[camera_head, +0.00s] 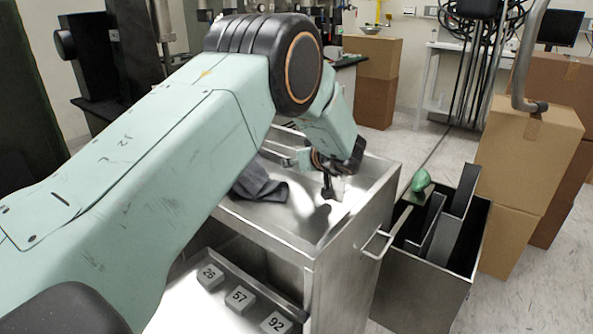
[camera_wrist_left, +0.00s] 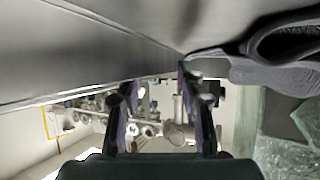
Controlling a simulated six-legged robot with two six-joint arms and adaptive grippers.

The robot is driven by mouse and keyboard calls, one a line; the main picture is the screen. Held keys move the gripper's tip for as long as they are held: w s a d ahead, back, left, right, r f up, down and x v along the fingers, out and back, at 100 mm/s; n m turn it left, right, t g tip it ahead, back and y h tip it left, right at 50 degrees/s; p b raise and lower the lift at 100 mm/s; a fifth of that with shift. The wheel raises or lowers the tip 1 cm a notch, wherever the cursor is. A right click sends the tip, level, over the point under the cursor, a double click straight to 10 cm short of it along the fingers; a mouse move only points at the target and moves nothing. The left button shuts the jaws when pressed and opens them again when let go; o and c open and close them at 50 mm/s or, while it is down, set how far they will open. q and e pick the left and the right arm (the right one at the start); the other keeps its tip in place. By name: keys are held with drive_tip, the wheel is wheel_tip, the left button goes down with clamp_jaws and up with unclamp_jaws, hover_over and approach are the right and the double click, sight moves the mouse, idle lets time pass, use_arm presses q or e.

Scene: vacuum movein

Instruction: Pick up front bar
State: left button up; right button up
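My left arm reaches in from the left over the top of a steel cart (camera_head: 345,222). My left gripper (camera_head: 333,186) is low over the cart top, near its right side. In the left wrist view its two fingers (camera_wrist_left: 160,95) stand apart, and I see nothing held between them. Thin metal pieces (camera_head: 281,157) show behind the gripper at the back of the cart, partly hidden by my arm. I cannot tell whether one of them is the front bar. My right gripper is not in view.
A dark grey cloth (camera_head: 258,184) lies on the cart top, left of the gripper. A lower shelf carries numbered blocks (camera_head: 240,297). A metal bin (camera_head: 420,299) with upright plates and a green item (camera_head: 421,181) stands right of the cart. Cardboard boxes (camera_head: 528,155) stand beyond it.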

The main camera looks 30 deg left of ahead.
use_arm(q)
drive_tip(key=shift+w+a+f, duration=0.1)
drive_tip(key=shift+a+f, duration=0.05)
drive_tip(key=shift+a, duration=0.1)
drive_tip(key=shift+c, duration=0.3)
drive_tip(key=shift+d, duration=0.15)
drive_tip(key=c, duration=0.4)
clamp_jaws()
